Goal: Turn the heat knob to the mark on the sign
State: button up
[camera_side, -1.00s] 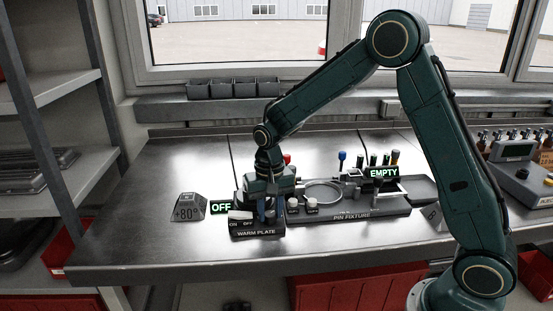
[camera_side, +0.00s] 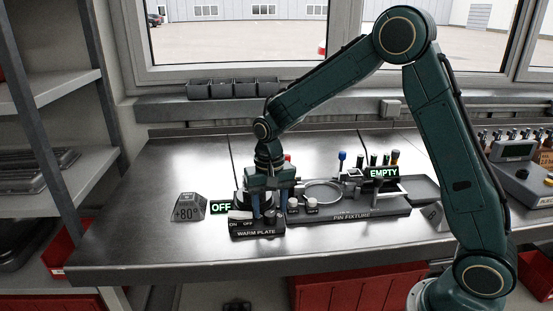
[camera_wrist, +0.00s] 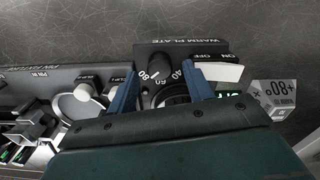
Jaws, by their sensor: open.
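The heat knob (camera_wrist: 160,68) is a dark round knob on the warm plate panel (camera_side: 256,233), with 80, 60 and 40 printed around it. A small white pointer line shows near the 80, but I cannot tell its exact setting. The grey sign (camera_side: 188,208) reads +80° and stands left of the plate; it also shows in the wrist view (camera_wrist: 275,96). My gripper (camera_side: 270,211) is open above the panel. In the wrist view its blue fingers (camera_wrist: 160,76) stand on either side of the knob; I cannot tell whether they touch it.
A white rocker switch (camera_side: 240,215) marked ON and OFF sits left of the knob. A lit OFF display (camera_side: 221,207) is beside the plate. The pin fixture (camera_side: 350,214) is close on the right, with its EMPTY display (camera_side: 384,173). The bench's front left is clear.

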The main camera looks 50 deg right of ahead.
aim_at(273, 215)
notch_tip(273, 215, up, 12)
jog(key=shift+r, duration=0.2)
dwell(0.4)
jog(key=s+r+n+t, duration=0.2)
jog(key=s+r, duration=0.1)
jog(key=s, duration=0.4)
jog(key=s+r+n+t, duration=0.1)
jog(key=s+r, duration=0.3)
jog(key=s, duration=0.3)
jog(key=s+f+n+t, duration=0.2)
jog(key=s+n, duration=0.1)
jog(key=s, duration=0.9)
jog(key=shift+d+f+n+t, duration=0.2)
jog(key=shift+d+n+t, duration=0.1)
